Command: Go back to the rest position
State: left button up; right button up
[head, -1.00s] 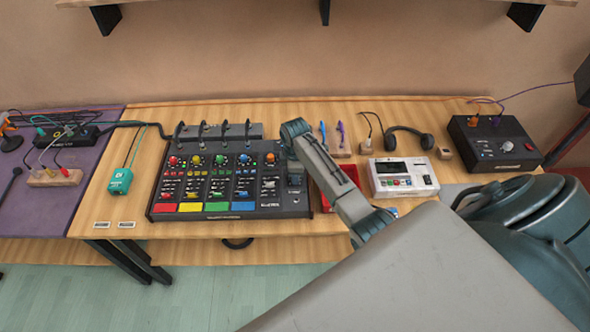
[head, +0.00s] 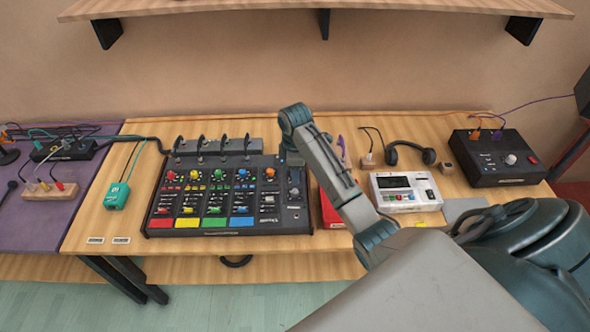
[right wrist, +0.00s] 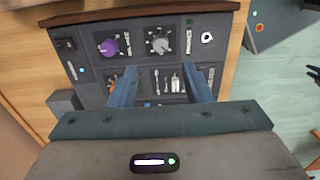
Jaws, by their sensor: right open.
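My right arm reaches in from the lower right of the head view, and its wrist (head: 294,116) is above the right end of the black mixer (head: 282,224). The fingers are hard to make out there. In the right wrist view my right gripper (right wrist: 162,82) is open, its two blue-grey fingers apart with nothing between them. Beyond them is a dark panel (right wrist: 186,24) with a purple knob (right wrist: 108,46) and a grey knob (right wrist: 160,45). My left gripper is in neither view.
A red tray (head: 330,214) is partly hidden behind my forearm. A white device (head: 408,208), headphones (head: 410,152) and a black box (head: 500,182) stand to the right. A teal box (head: 118,196) is left of the mixer. A shelf (head: 220,10) overhangs the back.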

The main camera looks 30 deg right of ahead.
jog(key=shift+r, duration=0.9)
